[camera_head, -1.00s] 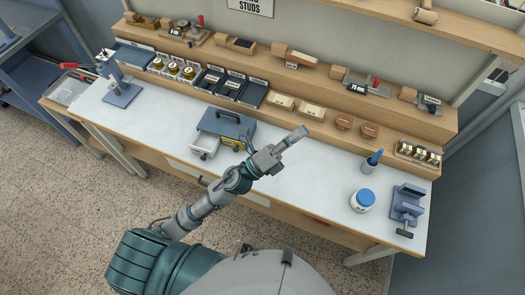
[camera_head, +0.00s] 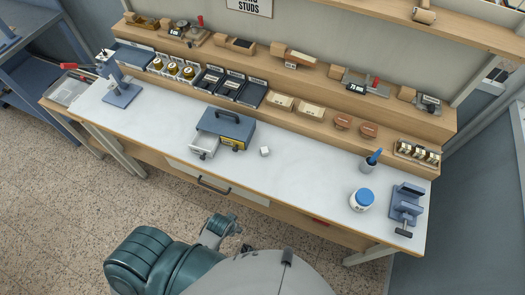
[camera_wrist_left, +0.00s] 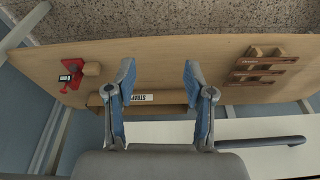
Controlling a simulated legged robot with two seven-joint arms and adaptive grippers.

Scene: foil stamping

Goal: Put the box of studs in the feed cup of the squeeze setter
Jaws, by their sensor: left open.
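A small white box (camera_head: 265,151), probably the box of studs, sits on the white bench top right of a blue-grey drawer case (camera_head: 212,122); no label is readable. A blue-grey upright press (camera_head: 121,92) stands at the bench's left end. A blue-grey device with a dark handle (camera_head: 406,204) stands at the right end. I cannot tell which is the squeeze setter, and no feed cup can be made out. My left gripper (camera_wrist_left: 158,85) is open and empty in the left wrist view, away from the white box. My right gripper is not in view.
A white jar with a blue lid (camera_head: 362,200) and a cup with a blue tool (camera_head: 369,164) stand at the right. Bins and tools line the back shelves (camera_head: 300,67). The bench middle right is clear.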

